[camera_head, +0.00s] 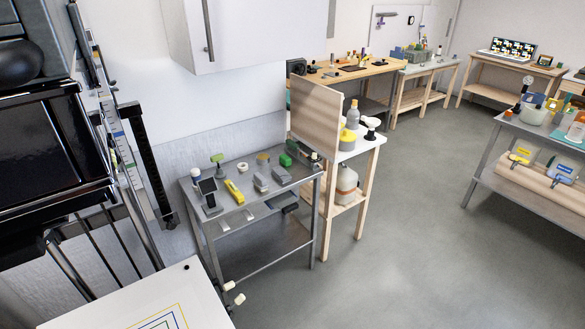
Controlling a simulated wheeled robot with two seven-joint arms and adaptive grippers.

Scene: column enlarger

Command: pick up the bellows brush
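I cannot single out the bellows brush with certainty; the tools are small in the head view. The grey metal table (262,248) holds several small items. Among them are a green-topped piece on a grey stem (218,165), a yellow bar-shaped piece (234,192), a dark-faced upright device (208,195) and a green piece (286,160). A white-topped piece with a dark lower part (371,126) stands on the neighbouring wooden stand. Neither of my grippers is in view.
The column enlarger's dark head (50,150) fills the left side, above a white baseboard (110,310). A wooden stand with an upright panel (315,112) adjoins the metal table. A workbench (510,140) stands at the right. Grey floor (420,240) between them is clear.

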